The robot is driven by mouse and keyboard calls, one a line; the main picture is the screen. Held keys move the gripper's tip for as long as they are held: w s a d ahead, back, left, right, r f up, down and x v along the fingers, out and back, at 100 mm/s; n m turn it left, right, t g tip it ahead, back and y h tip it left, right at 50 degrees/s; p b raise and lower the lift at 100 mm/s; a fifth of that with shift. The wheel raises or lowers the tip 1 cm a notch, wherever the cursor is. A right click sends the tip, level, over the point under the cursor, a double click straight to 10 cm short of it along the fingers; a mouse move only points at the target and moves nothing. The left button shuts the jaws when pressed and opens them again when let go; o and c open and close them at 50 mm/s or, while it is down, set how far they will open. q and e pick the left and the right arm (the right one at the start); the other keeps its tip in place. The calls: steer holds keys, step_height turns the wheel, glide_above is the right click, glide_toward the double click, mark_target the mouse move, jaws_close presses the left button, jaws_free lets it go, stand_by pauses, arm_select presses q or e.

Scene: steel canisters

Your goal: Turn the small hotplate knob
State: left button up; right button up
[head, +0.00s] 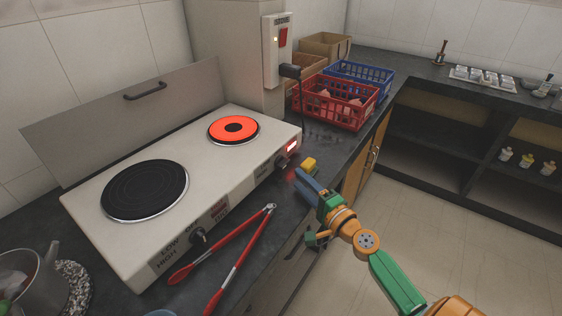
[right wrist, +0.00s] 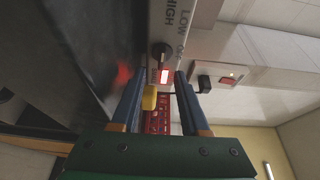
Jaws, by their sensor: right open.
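The white hotplate (head: 215,180) stands on the dark counter. Its small rear burner (head: 233,129) glows orange-red. The small dark knob (head: 281,162) is on the front face near the right end, beside a lit red indicator (head: 292,146). In the right wrist view the knob (right wrist: 161,54) and indicator (right wrist: 164,76) lie ahead, between the lines of my fingers. My right gripper (head: 302,177) is open and empty, just in front of the knob; I see no contact. Its blue fingers (right wrist: 160,80) also show in the wrist view. My left gripper is out of view.
Red-handled tongs (head: 235,255) lie in front of the hotplate, near the large burner's knob (head: 198,236). A small yellow object (head: 309,164) is close by my right fingers. Red (head: 338,100) and blue (head: 358,78) baskets stand behind. A pot (head: 30,275) is at lower left.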

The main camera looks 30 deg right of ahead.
mark_target(286, 165)
steer(key=w, duration=0.6)
steer(key=shift+w+r, duration=0.1)
steer(key=shift+w, duration=0.05)
jaws_close()
